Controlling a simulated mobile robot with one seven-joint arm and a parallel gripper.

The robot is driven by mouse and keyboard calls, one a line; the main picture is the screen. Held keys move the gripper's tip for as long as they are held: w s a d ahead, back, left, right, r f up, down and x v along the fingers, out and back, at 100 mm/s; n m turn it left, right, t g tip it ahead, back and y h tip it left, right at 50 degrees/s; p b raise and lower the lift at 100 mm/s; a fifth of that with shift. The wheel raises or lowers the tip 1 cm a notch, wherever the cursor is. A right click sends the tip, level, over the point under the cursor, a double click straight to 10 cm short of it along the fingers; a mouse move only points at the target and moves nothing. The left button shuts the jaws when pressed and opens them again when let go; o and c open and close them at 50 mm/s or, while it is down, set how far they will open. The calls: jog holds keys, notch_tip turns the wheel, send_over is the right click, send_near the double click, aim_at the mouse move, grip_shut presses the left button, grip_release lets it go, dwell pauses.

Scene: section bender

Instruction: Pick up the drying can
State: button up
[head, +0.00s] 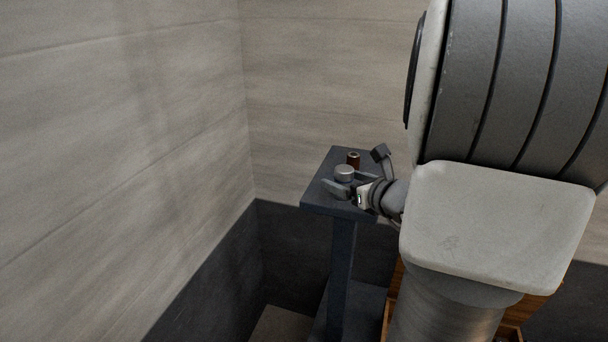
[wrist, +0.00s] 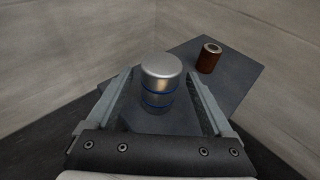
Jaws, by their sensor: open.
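The drying can looks to be the silver metal cylinder with blue bands (wrist: 160,75), upright on a small dark table. It also shows in the head view (head: 344,172) as a short grey cylinder near the table's middle. My gripper (wrist: 160,88) is open, with one finger on each side of the silver can. No contact between fingers and can is visible. In the head view my gripper (head: 350,184) reaches in over the table from the right, its fingers around the can.
A brown cylinder with a metal top (wrist: 209,58) stands behind and to the right of the can. The dark table top (head: 325,199) is small, with its edges close by. Pale walls (head: 180,120) rise behind and to the left. A wooden piece (head: 394,290) is low beside the table.

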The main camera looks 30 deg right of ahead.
aim_at(336, 177)
jog(key=x, duration=0.3)
jog(key=shift+w+f+b, duration=0.1)
jog(key=shift+w+b, duration=0.2)
jog(key=shift+w, duration=0.05)
grip_shut()
